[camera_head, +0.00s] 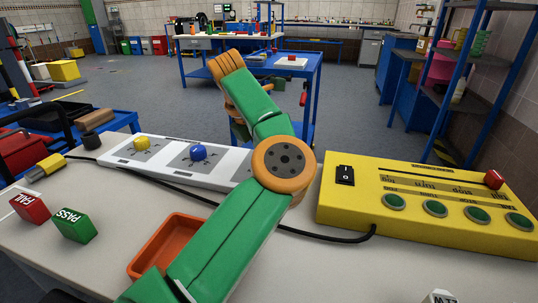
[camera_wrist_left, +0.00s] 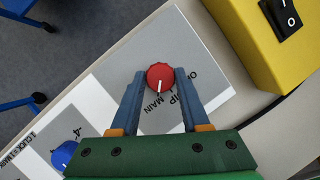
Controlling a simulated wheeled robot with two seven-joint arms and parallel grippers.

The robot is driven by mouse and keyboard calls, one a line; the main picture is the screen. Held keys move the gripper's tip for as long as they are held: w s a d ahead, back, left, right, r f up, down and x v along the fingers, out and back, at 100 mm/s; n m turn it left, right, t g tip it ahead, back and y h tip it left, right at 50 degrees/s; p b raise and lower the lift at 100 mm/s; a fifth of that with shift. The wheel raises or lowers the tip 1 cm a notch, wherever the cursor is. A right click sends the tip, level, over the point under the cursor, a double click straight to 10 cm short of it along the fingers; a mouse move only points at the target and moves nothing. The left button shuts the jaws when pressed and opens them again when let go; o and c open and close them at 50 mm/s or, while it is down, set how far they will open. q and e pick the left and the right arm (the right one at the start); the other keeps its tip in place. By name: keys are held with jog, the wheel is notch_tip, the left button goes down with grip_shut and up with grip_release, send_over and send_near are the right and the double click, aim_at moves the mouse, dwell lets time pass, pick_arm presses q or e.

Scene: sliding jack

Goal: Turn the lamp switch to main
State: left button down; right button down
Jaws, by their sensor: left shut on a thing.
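The red lamp switch knob (camera_wrist_left: 160,76) sits on a grey square of the white panel (camera_wrist_left: 211,88) in the left wrist view. Its white mark points down the picture, roughly toward the printed word MAIN. Another word, partly readable as DIP, is printed to the right of MAIN. My left gripper (camera_wrist_left: 160,75) has one blue finger on each side of the red knob and is shut on it. In the head view, my green arm hides this knob and the gripper. My right gripper is in neither view.
The panel also carries a yellow knob (camera_head: 142,143) and a blue knob (camera_head: 198,152). A yellow box (camera_head: 345,215) with a black rocker switch stands right of the panel. An orange tray (camera_head: 160,246), a green PASS block (camera_head: 73,224) and a red FAIL block (camera_head: 31,208) are at the left.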

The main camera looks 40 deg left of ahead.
pick_arm(q)
jog(key=shift+c, duration=1.9)
grip_release()
jog(key=p+v, duration=0.1)
jog(key=v, duration=0.5)
jog(key=shift+r+p, duration=0.3)
jog(key=shift+p, duration=0.1)
jog(key=shift+s+r, duration=0.2)
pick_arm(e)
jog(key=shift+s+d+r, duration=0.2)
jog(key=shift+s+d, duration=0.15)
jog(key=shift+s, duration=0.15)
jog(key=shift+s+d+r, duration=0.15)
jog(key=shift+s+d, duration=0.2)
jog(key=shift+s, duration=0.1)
